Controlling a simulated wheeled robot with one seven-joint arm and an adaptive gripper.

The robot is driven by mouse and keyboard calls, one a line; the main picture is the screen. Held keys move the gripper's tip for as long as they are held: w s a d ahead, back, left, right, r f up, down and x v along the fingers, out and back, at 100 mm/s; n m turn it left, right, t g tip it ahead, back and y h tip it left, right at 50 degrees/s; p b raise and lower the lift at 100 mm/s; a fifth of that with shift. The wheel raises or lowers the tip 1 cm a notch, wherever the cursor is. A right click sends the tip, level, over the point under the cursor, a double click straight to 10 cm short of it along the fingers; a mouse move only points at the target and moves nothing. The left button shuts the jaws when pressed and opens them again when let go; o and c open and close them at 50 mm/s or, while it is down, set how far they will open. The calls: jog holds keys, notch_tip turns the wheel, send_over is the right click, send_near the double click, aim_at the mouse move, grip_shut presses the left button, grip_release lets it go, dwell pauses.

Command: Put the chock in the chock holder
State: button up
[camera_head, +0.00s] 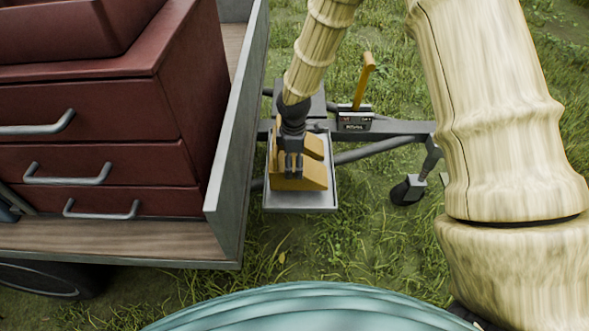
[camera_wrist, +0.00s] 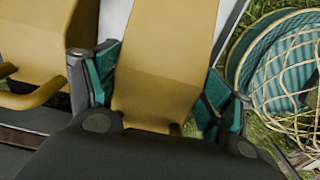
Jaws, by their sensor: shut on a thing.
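My gripper (camera_head: 290,168) points down over the trailer's drawbar and is shut on a yellow chock (camera_head: 313,179). In the wrist view the teal pads of my gripper (camera_wrist: 162,85) stand on both sides of the held chock (camera_wrist: 168,45). A second yellow chock (camera_head: 315,147) sits just behind it in the head view, and left of it in the wrist view (camera_wrist: 38,38). The chock holder is a shallow grey tray (camera_head: 300,203) beside the trailer. The held chock is in or just over the tray; whether it touches the bottom is hidden.
A trailer with a grey side wall (camera_head: 240,120) and red drawer cabinet (camera_head: 110,125) stands close left. A box with an orange lever (camera_head: 366,78) is on the drawbar (camera_head: 400,129) right of the tray. A small wheel (camera_head: 408,190) stands further right. Grass surrounds them.

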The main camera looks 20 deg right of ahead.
aim_at(294, 169)
jog(key=shift+f, duration=1.85)
jog(key=shift+f, duration=0.1)
jog(key=o, duration=1.4)
jog(key=shift+s, duration=0.1)
notch_tip(294, 169, up, 12)
jog(key=shift+r+p, duration=0.15)
jog(key=shift+p, duration=0.35)
